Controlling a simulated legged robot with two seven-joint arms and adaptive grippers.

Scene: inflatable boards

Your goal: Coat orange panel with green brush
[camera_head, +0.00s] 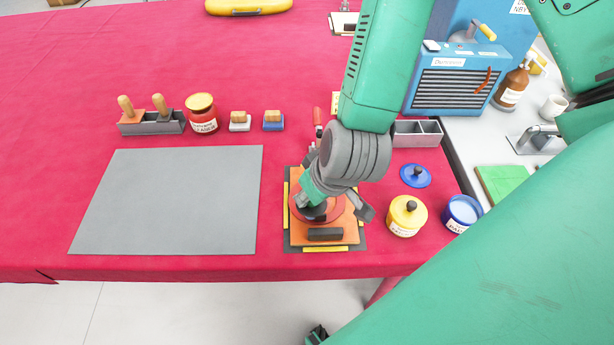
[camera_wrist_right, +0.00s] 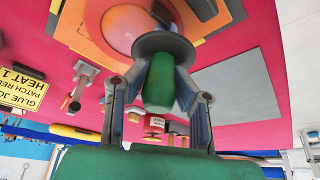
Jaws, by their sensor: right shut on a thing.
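The orange panel (camera_head: 297,236) lies on a dark grey backing with yellow strips near the front edge of the red table. A round red patch (camera_head: 333,211) is on it, and a dark block (camera_head: 325,234) sits at its front edge. My right gripper (camera_wrist_right: 157,88) is shut on the green brush, whose green handle (camera_wrist_right: 158,82) and dark round head (camera_wrist_right: 165,43) show in the wrist view. The head is over the panel and red patch; I cannot tell whether it touches. In the head view my right gripper hides much of the patch. My left gripper is not in view.
A grey mat (camera_head: 170,200) lies left of the panel. A yellow pot (camera_head: 407,215), a blue pot (camera_head: 462,212) and a blue lid (camera_head: 415,176) stand to the right. Behind are a holder with wooden-handled tools (camera_head: 152,123), a red jar (camera_head: 203,116) and a blue heater (camera_head: 455,80).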

